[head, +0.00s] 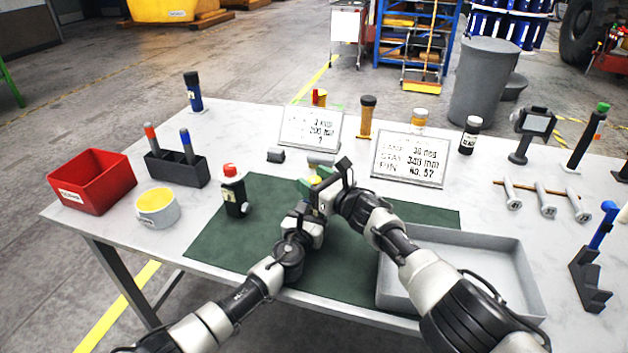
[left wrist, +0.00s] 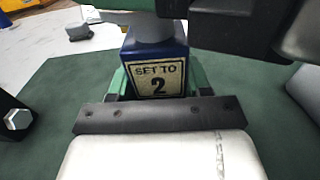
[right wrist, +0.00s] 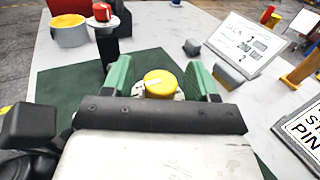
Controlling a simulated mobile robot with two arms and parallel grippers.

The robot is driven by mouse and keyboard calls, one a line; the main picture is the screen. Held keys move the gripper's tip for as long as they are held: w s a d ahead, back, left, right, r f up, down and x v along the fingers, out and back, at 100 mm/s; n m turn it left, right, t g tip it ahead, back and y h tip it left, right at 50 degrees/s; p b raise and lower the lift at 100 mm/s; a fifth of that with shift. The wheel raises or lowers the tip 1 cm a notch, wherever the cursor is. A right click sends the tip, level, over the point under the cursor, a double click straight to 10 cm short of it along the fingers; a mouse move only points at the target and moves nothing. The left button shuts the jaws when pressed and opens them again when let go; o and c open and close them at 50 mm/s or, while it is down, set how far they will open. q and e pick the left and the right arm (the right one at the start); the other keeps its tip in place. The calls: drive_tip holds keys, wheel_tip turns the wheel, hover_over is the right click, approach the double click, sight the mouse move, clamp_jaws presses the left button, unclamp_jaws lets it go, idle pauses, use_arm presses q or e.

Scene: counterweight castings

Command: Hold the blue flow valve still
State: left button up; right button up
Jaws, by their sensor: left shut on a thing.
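The blue flow valve has a blue body with a "SET TO 2" label (left wrist: 155,78) in the left wrist view. Its round yellow knob (right wrist: 160,83) shows from above in the right wrist view. My left gripper (left wrist: 157,88) is shut on the blue body, a green finger pad on each side. My right gripper (right wrist: 160,72) is open, its green fingers on either side of the knob with a gap at each side. In the head view my right gripper (head: 325,183) and arms hide most of the valve, which is over the green mat (head: 215,245).
A black red-topped device (head: 234,193) stands left on the mat. A grey tray (head: 500,245) lies at right. Two sign plates (head: 410,158) stand behind. A yellow-topped cup (head: 157,207), red bin (head: 92,182) and pen holder (head: 178,170) are at left.

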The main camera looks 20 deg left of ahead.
drive_tip(key=c, duration=0.9)
drive_tip(key=shift+o, duration=0.2)
drive_tip(key=shift+s+f+t, duration=0.1)
drive_tip(key=shift+t, duration=0.2)
drive_tip(key=shift+m+t+h, duration=0.3)
drive_tip(key=shift+m, duration=0.1)
drive_tip(key=shift+m+t+h, duration=0.3)
drive_tip(key=shift+t, duration=0.2)
drive_tip(key=o, duration=0.9)
drive_tip(key=shift+o, duration=0.2)
drive_tip(key=shift+d, duration=0.15)
drive_tip(key=shift+s+d, duration=0.15)
drive_tip(key=shift+d, duration=0.35)
drive_tip(key=v, duration=1)
drive_tip(key=shift+s+d, duration=0.2)
drive_tip(key=shift+s, duration=0.2)
